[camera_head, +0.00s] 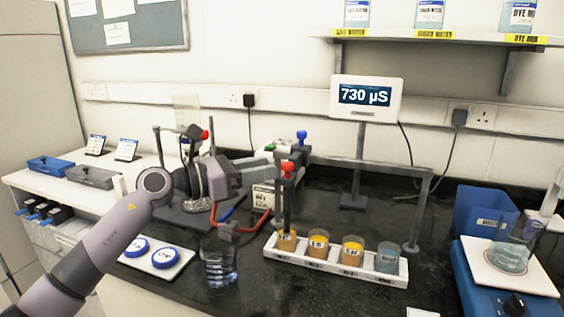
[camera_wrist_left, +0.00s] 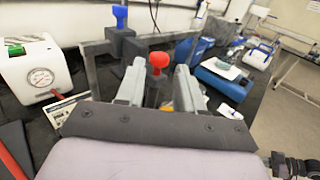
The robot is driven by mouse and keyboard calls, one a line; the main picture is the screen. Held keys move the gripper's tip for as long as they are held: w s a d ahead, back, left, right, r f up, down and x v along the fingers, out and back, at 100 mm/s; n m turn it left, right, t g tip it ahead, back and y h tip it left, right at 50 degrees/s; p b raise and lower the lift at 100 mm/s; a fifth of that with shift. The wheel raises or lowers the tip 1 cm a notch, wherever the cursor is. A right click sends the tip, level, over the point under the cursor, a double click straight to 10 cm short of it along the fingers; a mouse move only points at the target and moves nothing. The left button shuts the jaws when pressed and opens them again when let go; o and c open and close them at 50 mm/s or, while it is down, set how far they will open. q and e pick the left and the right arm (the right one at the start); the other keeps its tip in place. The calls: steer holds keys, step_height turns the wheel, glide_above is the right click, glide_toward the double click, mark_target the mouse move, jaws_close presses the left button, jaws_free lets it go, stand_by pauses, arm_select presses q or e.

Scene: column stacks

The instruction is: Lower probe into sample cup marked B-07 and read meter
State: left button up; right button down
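The meter (camera_head: 365,98) reads 730 µS. A red-knobbed probe (camera_head: 287,172) stands upright at the left end of a grey bar frame (camera_head: 370,163), its lower end at the leftmost orange cup (camera_head: 287,241). Whether its tip is in the liquid is unclear. More orange cups and a bluish cup (camera_head: 387,257) stand in a white rack (camera_head: 335,268); their labels are too small to read. My left gripper (camera_head: 262,172) reaches towards the probe from the left. In the left wrist view its fingers (camera_wrist_left: 158,92) are apart, either side of the red knob (camera_wrist_left: 158,60); contact is unclear.
A blue-knobbed part (camera_head: 301,137) stands behind the probe. A blue bin (camera_head: 482,212) and a beaker on a balance (camera_head: 510,255) stand right. Dark counter behind the rack is partly clear.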

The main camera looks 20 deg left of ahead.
mark_target(281, 179)
arm_select(q)
steer(key=shift+p+x, duration=0.45)
steer(key=shift+x, duration=1.9)
jaws_close()
steer(key=shift+a, duration=0.1)
steer(key=shift+a+r, duration=0.1)
